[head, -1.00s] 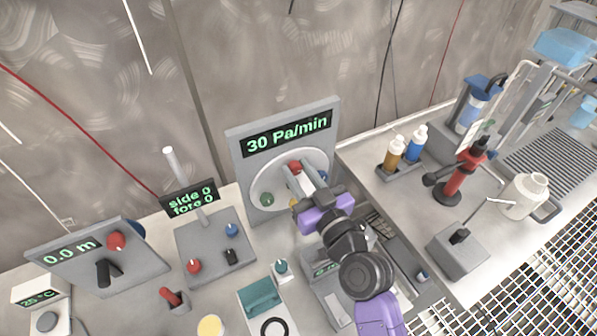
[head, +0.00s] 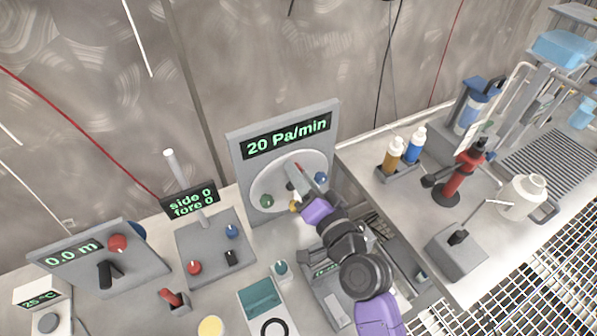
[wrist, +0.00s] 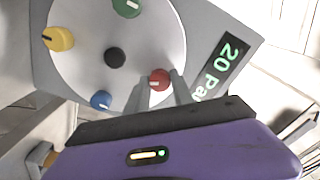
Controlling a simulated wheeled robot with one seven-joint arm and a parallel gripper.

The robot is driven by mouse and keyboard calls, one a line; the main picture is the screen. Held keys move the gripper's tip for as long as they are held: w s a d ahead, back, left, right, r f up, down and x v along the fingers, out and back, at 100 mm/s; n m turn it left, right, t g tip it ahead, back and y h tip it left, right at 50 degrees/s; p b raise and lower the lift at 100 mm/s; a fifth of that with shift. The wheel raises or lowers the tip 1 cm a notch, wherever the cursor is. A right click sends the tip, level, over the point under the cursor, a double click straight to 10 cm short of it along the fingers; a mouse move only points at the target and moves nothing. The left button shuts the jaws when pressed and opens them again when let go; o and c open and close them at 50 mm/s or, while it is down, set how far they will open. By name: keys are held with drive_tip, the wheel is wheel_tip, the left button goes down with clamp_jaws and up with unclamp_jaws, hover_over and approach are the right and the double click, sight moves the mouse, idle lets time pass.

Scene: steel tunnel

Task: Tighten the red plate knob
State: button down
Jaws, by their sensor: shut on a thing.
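The round white plate (head: 262,184) stands on an upright grey panel whose display (head: 288,136) reads 20 Pa/min. In the wrist view the plate (wrist: 85,75) carries the red knob (wrist: 160,78), a blue knob (wrist: 101,100), a yellow knob (wrist: 58,39), a green knob (wrist: 127,7) and a black centre knob (wrist: 115,57). My gripper (wrist: 159,86) has its two grey fingers on either side of the red knob, shut on it. In the head view my gripper (head: 298,178) is in front of the plate and largely hides the red knob.
A side/fore control box (head: 205,245) and a 0.0 m panel (head: 90,262) stand left of the plate. Bottles (head: 393,153) and a red-bodied tool (head: 462,175) stand on the bench at right. An open drawer (head: 375,235) lies beneath my arm.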

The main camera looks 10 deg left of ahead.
drive_tip(key=m+p, duration=0.1)
drive_tip(key=m, duration=0.4)
drive_tip(key=shift+d, duration=0.1)
drive_tip(key=shift+f+m, duration=0.1)
drive_tip(key=shift+m, duration=0.2)
idle(0.4)
drive_tip(key=c, duration=1.1)
unclamp_jaws()
drive_tip(key=b+v, duration=0.1)
drive_tip(key=v, duration=0.6)
drive_tip(key=shift+s+d+b, duration=0.2)
drive_tip(key=shift+s+b, duration=0.1)
